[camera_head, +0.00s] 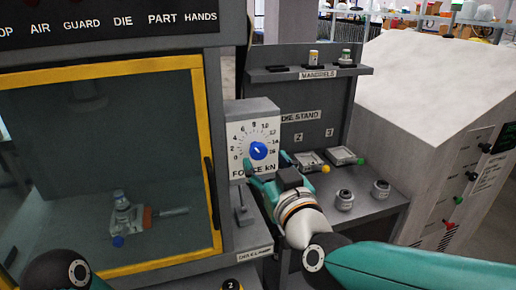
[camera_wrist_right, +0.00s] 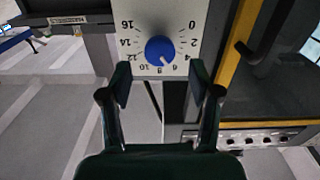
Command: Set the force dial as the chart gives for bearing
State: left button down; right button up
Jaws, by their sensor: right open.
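The force dial is a blue knob (camera_head: 258,151) on a white panel marked FORCE kN, with a scale from 0 to 16. Its white pointer mark seems to point near 6 to 8; the exact setting is hard to read. The knob also shows upside down in the right wrist view (camera_wrist_right: 159,50). My right gripper (camera_head: 267,164) is open and empty, its fingers pointing at the panel just below the knob. In the wrist view the fingertips (camera_wrist_right: 160,76) are spread wide on either side, apart from the knob. My left gripper is out of view. No chart is readable.
The die stand (camera_head: 375,207) on the right holds metal cylinders and trays. A mandrel shelf (camera_head: 300,74) is above.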

aim_at(259, 153)
jog(key=p+x, duration=0.1)
jog(key=x, duration=0.4)
jog(key=shift+w+a, duration=0.15)
jog(key=shift+w, duration=0.15)
jog(key=shift+c, duration=0.3)
